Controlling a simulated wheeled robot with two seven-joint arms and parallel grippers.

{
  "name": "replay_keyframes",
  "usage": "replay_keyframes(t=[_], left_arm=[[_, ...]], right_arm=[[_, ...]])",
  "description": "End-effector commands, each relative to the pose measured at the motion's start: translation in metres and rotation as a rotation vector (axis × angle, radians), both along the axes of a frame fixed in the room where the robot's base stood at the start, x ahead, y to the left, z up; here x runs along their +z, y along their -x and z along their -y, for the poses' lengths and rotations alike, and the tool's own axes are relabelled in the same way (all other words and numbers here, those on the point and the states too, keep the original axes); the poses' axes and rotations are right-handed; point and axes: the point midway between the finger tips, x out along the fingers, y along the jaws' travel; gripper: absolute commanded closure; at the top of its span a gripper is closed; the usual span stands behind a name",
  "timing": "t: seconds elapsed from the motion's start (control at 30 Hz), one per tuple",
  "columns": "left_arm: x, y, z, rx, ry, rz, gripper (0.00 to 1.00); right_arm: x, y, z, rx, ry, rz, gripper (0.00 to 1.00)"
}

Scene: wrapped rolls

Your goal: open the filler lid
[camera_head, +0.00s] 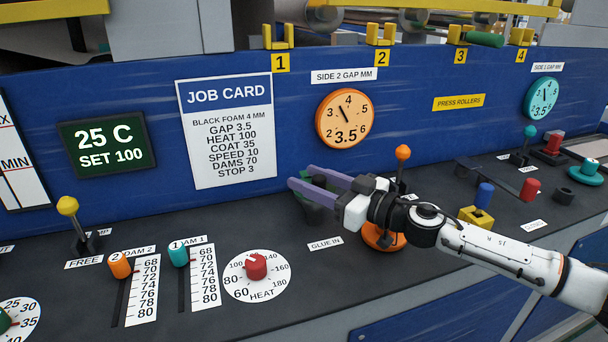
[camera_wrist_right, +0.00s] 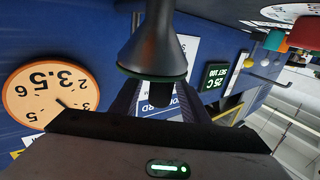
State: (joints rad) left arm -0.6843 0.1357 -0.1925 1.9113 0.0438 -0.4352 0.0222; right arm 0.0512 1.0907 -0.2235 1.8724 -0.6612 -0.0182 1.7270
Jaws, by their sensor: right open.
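The glue filler (camera_head: 318,213), a dark fitting with a greenish tint, stands on the console behind the "GLUE IN" label (camera_head: 325,243). My right gripper (camera_head: 303,188) is open, with its purple fingers around or just above the top of the filler. In the right wrist view the filler shows as a black flared funnel shape (camera_wrist_right: 155,45) with a dark green rim. A small dark block (camera_wrist_right: 160,95) at its rim lies between the fingers (camera_wrist_right: 160,105). I cannot tell whether the fingers touch it. My left gripper is not in view.
Right of the filler, an orange-knobbed lever (camera_head: 403,153) and an orange disc (camera_head: 382,238) stand close to my right arm. The red heat dial (camera_head: 256,266) is in front left. The blue back panel (camera_head: 420,140) carries an orange gauge (camera_head: 345,118).

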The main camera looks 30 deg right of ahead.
Motion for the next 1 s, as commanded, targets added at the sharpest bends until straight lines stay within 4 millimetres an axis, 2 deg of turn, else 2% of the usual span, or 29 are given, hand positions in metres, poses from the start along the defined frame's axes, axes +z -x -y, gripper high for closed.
replay_keyframes(t=[0.2, 0.6, 0.83, 0.87, 1.0], left_arm=[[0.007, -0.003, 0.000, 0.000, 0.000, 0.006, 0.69], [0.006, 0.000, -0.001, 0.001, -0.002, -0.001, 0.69], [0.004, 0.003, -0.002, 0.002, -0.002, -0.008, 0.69], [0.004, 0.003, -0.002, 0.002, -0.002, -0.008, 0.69], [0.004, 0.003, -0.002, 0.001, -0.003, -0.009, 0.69]], right_arm=[[0.002, -0.014, -0.005, 0.000, 0.000, 0.001, 0.58], [0.000, -0.017, -0.007, 0.001, 0.000, 0.000, 0.58], [0.000, -0.017, -0.007, 0.001, 0.000, 0.000, 0.97], [0.000, -0.017, -0.007, 0.001, 0.000, 0.000, 1.00], [0.000, -0.017, -0.007, 0.001, 0.000, 0.000, 1.00]])
